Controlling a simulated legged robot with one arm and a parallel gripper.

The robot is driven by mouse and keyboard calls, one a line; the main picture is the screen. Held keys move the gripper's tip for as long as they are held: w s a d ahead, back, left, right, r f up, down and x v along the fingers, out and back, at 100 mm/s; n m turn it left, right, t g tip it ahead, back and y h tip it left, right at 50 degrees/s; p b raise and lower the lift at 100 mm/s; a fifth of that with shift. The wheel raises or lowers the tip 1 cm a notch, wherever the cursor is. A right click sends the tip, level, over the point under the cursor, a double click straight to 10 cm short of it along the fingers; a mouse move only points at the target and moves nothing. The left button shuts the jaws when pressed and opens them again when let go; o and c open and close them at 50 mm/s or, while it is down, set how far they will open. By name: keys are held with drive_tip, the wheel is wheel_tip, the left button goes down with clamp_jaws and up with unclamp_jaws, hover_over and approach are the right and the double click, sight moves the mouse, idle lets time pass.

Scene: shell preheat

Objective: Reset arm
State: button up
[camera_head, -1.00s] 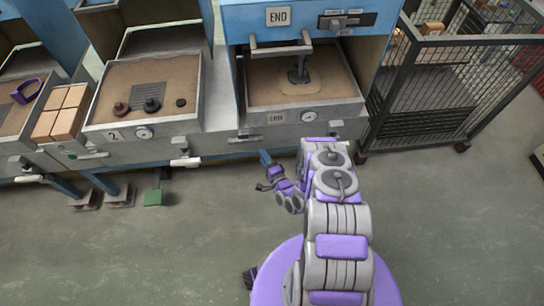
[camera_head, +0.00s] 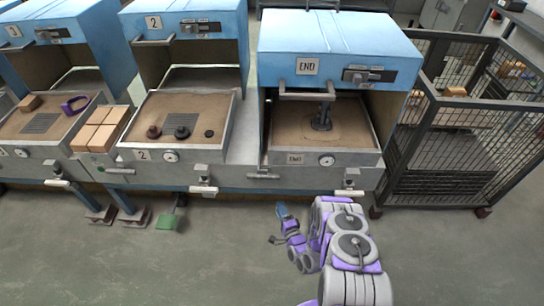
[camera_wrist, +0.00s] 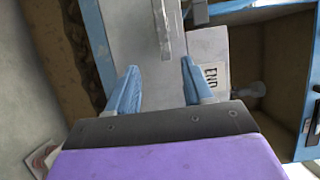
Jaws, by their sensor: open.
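My gripper (camera_wrist: 158,82) is open and empty in the wrist view, its two blue fingers spread apart in front of a grey station front. In the head view my purple and grey arm is folded low at the bottom, and my gripper (camera_head: 282,210) shows small in front of the END station (camera_head: 340,65). It is over the floor, apart from the station.
Station 2 (camera_head: 180,150) holds sand and several dark parts. Tan blocks (camera_head: 100,128) sit left of it. A mesh cage (camera_head: 440,150) stands right. Green (camera_head: 167,222) and brown pedals lie below. The front floor is clear.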

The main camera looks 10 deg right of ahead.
drive_tip(key=w+d+r+n+g+h, duration=0.1)
drive_tip(key=w+d+r+n+g, duration=0.4)
drive_tip(key=w+r, duration=0.5)
drive_tip(key=s+d+r+n+g+h, duration=0.1)
drive_tip(key=s+r+n+g, duration=0.15)
drive_tip(key=r, duration=0.55)
drive_tip(key=s+d+r+n+g+h, duration=0.1)
drive_tip(key=s+r+n+g+h, duration=0.2)
drive_tip(key=r, duration=0.6)
drive_tip(key=s+a+r+n+g, duration=0.1)
drive_tip(key=s+r, duration=0.6)
drive_tip(key=s, duration=0.8)
drive_tip(key=s+a+r+n+g+y, duration=0.1)
drive_tip(key=s+a+r+g, duration=0.3)
drive_tip(key=s, duration=1.2)
drive_tip(key=s+a+r+n+g, duration=0.3)
drive_tip(key=s+r, duration=0.7)
drive_tip(key=s, duration=0.6)
drive_tip(key=shift+r+g+y, duration=0.3)
drive_tip(key=shift+g+y, duration=0.1)
drive_tip(key=shift+g, duration=0.15)
drive_tip(key=shift+w+n, duration=0.1)
drive_tip(key=shift+n, duration=0.15)
drive_tip(key=shift+c, duration=0.3)
